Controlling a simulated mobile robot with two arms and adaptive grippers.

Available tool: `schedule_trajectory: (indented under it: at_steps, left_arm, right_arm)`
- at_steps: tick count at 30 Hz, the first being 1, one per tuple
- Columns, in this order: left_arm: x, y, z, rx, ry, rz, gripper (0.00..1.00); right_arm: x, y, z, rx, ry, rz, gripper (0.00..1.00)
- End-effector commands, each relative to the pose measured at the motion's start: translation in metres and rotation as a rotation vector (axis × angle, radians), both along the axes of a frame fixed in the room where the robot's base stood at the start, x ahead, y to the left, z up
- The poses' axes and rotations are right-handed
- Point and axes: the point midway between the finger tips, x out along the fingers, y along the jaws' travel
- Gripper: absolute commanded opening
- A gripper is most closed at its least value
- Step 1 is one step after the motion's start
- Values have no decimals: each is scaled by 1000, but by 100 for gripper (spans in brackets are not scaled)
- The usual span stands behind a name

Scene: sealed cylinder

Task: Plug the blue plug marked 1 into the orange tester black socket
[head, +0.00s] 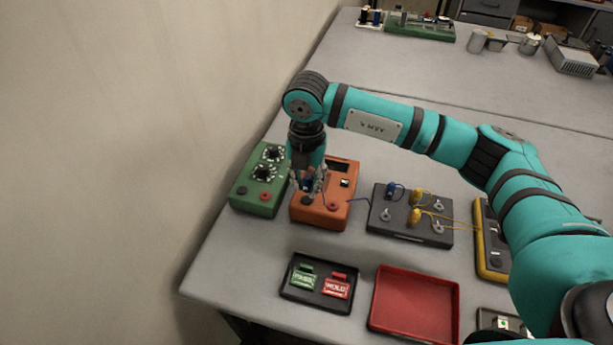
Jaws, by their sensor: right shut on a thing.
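The orange tester (338,217) stands on the table between a green box and a dark board. Its black socket (307,201) is at the front left of its top, beside a red socket (333,206). My right gripper (308,189) points down over the tester and is shut on a blue plug (308,183), right above or at the black socket. The fingers partly hide the plug, and I cannot tell whether it touches the socket. No mark is readable on it. A blue cord runs right toward the dark board. My left gripper is not in view.
The dark board (400,230) carries another blue plug (391,189) and yellow plugs (415,216). The green box (246,194) stands close left. A black tray (294,293) with PASS and HOLD tags and a red tray (414,303) lie in front. A yellow meter (482,245) is right.

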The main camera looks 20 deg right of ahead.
Motion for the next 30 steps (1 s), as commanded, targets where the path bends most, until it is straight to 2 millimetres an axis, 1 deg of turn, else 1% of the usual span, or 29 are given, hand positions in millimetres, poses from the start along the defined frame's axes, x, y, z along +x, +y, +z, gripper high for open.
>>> schedule_trajectory:
  at_steps: [1,3,8,30]
  left_arm:
    - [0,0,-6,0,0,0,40]
    - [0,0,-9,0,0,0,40]
    - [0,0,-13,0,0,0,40]
    - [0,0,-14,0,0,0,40]
  right_arm:
    - [0,0,-8,-1,1,0,0]
    - [0,0,-14,0,0,0,0]
    - [0,0,-22,0,-1,0,0]
    - [0,0,-23,0,-1,0,0]
